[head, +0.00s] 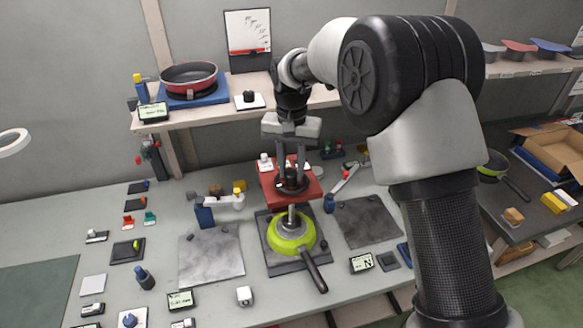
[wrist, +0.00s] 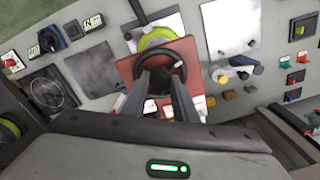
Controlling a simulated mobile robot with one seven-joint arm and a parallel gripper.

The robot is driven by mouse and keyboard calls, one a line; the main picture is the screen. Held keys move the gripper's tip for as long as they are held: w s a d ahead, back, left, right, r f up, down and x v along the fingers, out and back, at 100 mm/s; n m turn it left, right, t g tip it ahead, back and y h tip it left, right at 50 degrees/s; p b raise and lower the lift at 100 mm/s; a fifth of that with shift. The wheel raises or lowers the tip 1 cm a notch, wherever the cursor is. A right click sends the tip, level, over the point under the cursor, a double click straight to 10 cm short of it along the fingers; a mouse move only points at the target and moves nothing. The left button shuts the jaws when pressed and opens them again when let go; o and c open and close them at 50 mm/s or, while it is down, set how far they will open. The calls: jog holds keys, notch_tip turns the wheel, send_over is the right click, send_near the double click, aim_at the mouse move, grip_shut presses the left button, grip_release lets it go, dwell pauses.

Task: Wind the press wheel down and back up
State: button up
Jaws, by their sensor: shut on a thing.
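The press has a red head plate (head: 268,185) with a dark handwheel (head: 300,190) on top. A short grey spindle (head: 291,217) points down from it over a lime-green pan (head: 274,238), whose dark handle points to the front right. My gripper (head: 291,178) reaches down from above and is shut on the wheel. In the wrist view the wheel (wrist: 182,66) shows as a dark ring over the red plate (wrist: 126,68), with my fingers (wrist: 164,84) at its near side. Whether the spindle touches the pan is hard to tell. The fingers partly hide the wheel.
Grey mats (head: 211,262) lie left and right (head: 366,222) of the press. A blue clamp-like fixture (head: 204,215) stands close on its left. A shelf behind holds a red pan (head: 189,80). Small switches and displays (head: 180,300) dot the bench.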

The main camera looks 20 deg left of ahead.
aim_at(292, 173)
jog(key=n, duration=1.1)
jog(key=shift+n+p, duration=0.3)
jog(key=shift+p, duration=0.1)
jog(key=shift+n, duration=1.5)
jog(key=o, duration=1.1)
notch_tip(292, 173, up, 18)
jog(key=shift+f, duration=0.25)
